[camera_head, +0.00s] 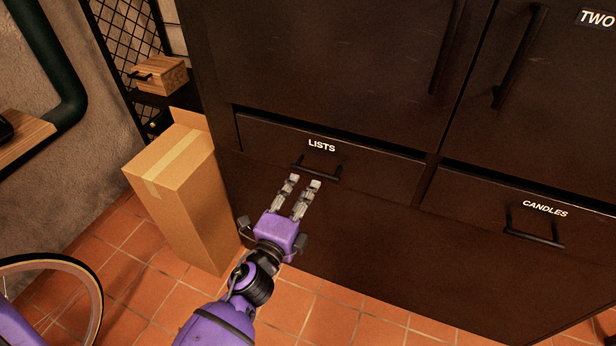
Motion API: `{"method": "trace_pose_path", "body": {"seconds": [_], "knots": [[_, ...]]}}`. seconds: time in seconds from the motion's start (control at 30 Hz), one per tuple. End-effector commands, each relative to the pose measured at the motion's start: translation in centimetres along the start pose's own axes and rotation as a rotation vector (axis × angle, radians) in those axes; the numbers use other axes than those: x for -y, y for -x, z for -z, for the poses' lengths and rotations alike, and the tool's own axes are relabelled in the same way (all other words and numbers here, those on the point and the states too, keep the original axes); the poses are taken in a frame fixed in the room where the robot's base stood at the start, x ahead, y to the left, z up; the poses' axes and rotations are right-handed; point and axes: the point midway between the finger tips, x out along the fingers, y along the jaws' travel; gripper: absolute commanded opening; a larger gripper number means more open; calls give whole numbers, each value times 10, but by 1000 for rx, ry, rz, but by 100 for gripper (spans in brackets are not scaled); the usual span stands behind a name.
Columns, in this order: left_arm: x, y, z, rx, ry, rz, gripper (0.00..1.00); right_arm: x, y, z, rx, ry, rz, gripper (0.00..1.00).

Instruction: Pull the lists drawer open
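The lists drawer (270,132) is a dark brown front in the lower left of a tall cabinet, with a white "LISTS" label. Its black bar handle (322,174) sits below the label. The drawer looks closed. My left gripper (304,180) reaches up from the bottom of the view, with its two fingers apart and pointing at the handle. The fingertips are at or just short of the handle's left part; I cannot tell whether they touch it. Nothing shows between the fingers. My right gripper is out of view.
The candles drawer (465,195) with its own handle (534,231) is to the right. Cabinet doors with long handles are above. A tall cardboard box (185,190) stands left of the cabinet. A bicycle wheel (92,280) is at the lower left. Tiled floor lies in front.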

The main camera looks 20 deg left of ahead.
Motion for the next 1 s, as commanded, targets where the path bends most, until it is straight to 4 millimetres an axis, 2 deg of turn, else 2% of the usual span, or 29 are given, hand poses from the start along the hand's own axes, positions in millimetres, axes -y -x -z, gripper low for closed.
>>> {"method": "trace_pose_path", "body": {"seconds": [0.5, 0.87, 0.9, 1.0], "knots": [[0, -69, 0, -1, -7, 0, 31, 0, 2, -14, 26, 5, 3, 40], [0, -77, 0, 0, -5, -1, 31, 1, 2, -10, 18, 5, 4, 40], [0, -77, 0, 0, -5, -1, 30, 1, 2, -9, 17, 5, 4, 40], [0, -76, 0, 0, -5, -1, 16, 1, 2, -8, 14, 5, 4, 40]]}}
